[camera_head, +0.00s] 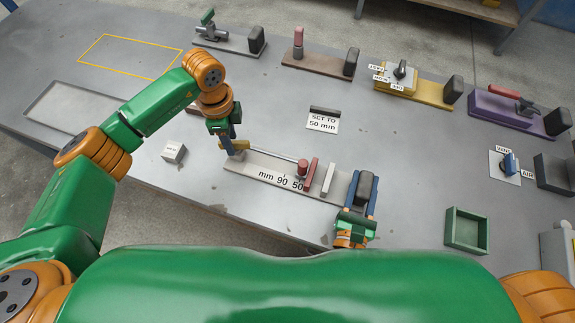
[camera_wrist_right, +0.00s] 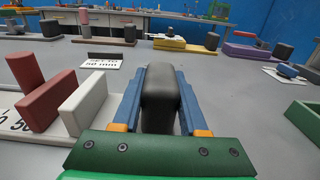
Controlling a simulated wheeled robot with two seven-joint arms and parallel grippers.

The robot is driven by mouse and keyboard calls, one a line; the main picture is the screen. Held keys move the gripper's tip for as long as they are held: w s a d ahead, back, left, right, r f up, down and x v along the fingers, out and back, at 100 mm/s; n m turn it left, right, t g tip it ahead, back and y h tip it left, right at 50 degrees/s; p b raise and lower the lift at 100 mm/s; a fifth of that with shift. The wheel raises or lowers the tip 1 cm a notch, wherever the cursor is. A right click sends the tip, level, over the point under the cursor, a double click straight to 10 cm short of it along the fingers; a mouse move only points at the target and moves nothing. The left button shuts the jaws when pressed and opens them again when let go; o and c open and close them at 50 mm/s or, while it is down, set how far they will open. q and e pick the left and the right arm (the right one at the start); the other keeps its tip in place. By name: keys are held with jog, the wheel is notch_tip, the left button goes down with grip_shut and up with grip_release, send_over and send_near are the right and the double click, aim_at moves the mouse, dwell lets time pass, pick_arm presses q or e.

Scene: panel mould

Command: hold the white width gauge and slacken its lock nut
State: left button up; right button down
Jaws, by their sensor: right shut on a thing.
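The white width gauge (camera_head: 258,171) lies on the grey table, with "mm 90 50" along its front edge. It carries a thin rod, a red knob (camera_head: 302,167), a red block (camera_head: 311,174), a white block (camera_head: 328,180) and a black grip (camera_head: 364,188) at its right end. My right gripper (camera_head: 364,197) is shut on the black grip, which stands between its blue fingers in the right wrist view (camera_wrist_right: 160,95). My left gripper (camera_head: 231,139) points down at the gauge's left end, by a yellow-brown piece that may be the lock nut. Its fingertips are partly hidden.
A "SET TO 50 mm" sign (camera_head: 322,122) stands behind the gauge. A small pale block (camera_head: 174,152) sits left, a green tray (camera_head: 467,229) right. Several other fixtures line the back, including a yellow one (camera_head: 428,91) and a purple one (camera_head: 510,112).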

pick_arm(q)
jog(key=shift+d, duration=0.15)
pick_arm(e)
jog(key=shift+f, duration=0.1)
pick_arm(q)
jog(key=shift+r, duration=0.2)
notch_tip(320, 180, up, 12)
jog(key=shift+f, duration=0.15)
jog(key=shift+s, duration=0.1)
jog(key=shift+f, duration=0.1)
pick_arm(e)
jog(key=shift+c, duration=1.8)
grip_release()
jog(key=shift+w+a, duration=0.1)
